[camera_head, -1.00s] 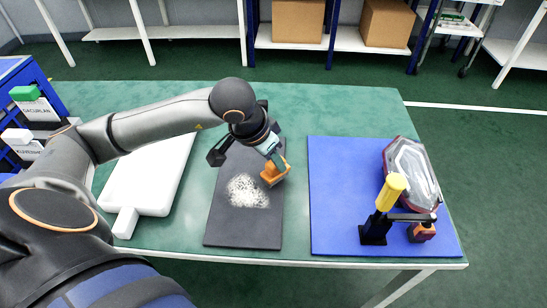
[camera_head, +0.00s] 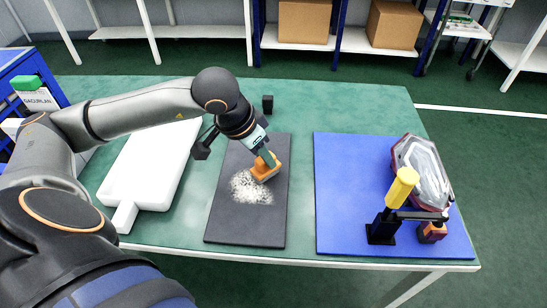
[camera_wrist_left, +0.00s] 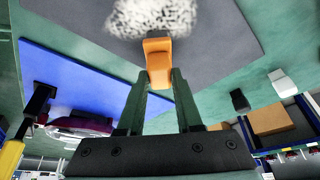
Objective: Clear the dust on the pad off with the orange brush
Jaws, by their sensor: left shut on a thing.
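The orange brush (camera_head: 265,168) is held by my left gripper (camera_head: 262,155) over the dark pad (camera_head: 255,225), at the upper right edge of the dust. The white speckled dust (camera_head: 250,190) lies in a patch on the middle of the pad. In the left wrist view the brush (camera_wrist_left: 158,62) sits between the two fingers of my left gripper (camera_wrist_left: 159,85), its far end against the dust (camera_wrist_left: 150,15). Whether its bristles touch the pad is hidden. My right gripper is not in view.
A white board (camera_head: 155,170) with a handle lies left of the pad on the green table (camera_head: 300,105). A blue mat (camera_head: 345,225) to the right holds a tail lamp (camera_head: 422,170) and a yellow-handled tool (camera_head: 402,188). A small black block (camera_head: 267,104) stands behind the pad.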

